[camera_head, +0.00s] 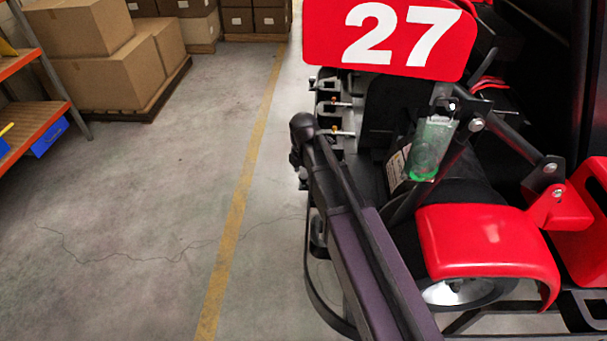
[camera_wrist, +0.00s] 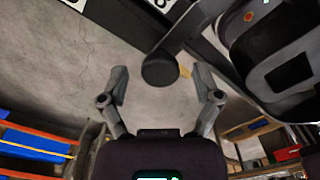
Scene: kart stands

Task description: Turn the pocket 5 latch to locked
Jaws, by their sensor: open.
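My gripper (camera_wrist: 161,72) is open in the wrist view, its two grey fingers spread wide with nothing held between them. In the head view a column of black brackets with small pins (camera_head: 335,105) stands at the left side of the red kart stand. Small white and yellowish pins stick out of it. I cannot tell which of these, if any, is the pocket 5 latch, nor whether it is locked. I cannot make out my gripper's fingers in the head view.
A red plate marked 27 (camera_head: 405,35) hangs above the brackets. A greenish clear container (camera_head: 432,148) and a red fender (camera_head: 487,243) are to the right. Cardboard boxes (camera_head: 108,75) and an orange shelf (camera_head: 40,120) stand left. The concrete floor (camera_head: 150,200) between is clear.

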